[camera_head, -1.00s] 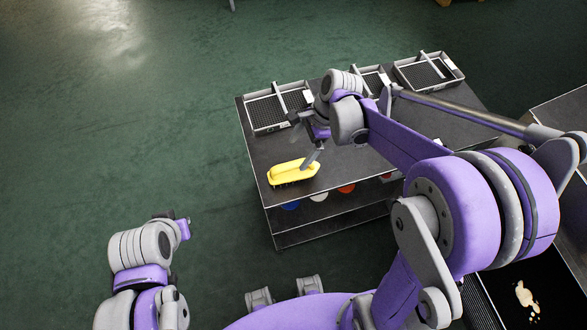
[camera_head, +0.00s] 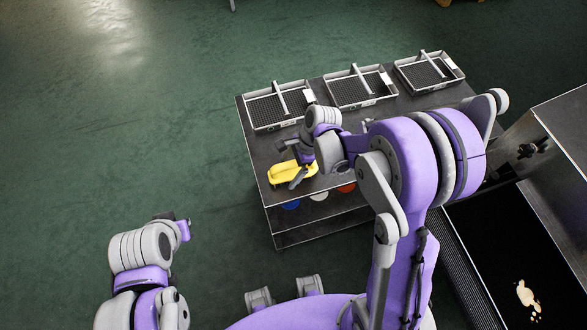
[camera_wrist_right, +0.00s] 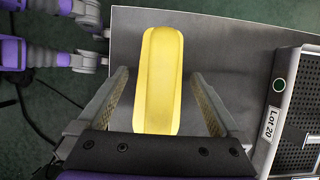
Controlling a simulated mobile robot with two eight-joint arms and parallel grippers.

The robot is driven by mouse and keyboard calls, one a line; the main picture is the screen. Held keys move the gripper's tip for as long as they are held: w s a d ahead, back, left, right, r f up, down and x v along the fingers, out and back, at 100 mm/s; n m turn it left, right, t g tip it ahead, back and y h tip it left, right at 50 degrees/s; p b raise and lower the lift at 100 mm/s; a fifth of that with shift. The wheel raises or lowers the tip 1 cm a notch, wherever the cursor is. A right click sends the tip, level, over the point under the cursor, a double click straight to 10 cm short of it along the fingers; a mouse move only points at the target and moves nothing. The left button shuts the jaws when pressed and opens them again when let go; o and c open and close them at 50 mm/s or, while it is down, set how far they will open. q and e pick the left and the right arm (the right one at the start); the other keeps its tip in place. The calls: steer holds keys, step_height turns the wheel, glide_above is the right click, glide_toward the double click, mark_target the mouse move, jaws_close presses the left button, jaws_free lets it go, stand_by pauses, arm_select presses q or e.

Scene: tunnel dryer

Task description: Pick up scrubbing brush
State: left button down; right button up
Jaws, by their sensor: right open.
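The scrubbing brush (camera_head: 284,174) is yellow and lies near the front left corner of the dark table top. In the right wrist view the yellow brush (camera_wrist_right: 159,65) extends up from between the two fingers. My right gripper (camera_head: 290,165) is at the brush, with its jaws open. In the right wrist view my right gripper (camera_wrist_right: 160,78) has one finger on each side of the brush, with a visible gap on both sides. My left gripper (camera_head: 181,223) is at lower left, away from the table, and its jaws cannot be made out.
The dark table (camera_head: 262,158) has lower shelves with blue, white and red items. A left tray (camera_head: 262,127), a middle tray (camera_head: 345,105) and a right tray (camera_head: 437,88) stand along its back. Green floor is open at left.

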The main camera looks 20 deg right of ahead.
steer(key=c, duration=1.5)
steer(key=shift+r, duration=0.1)
step_height(320, 180, up, 10)
steer(key=shift+f+p, duration=0.1)
steer(key=shift+p, duration=0.3)
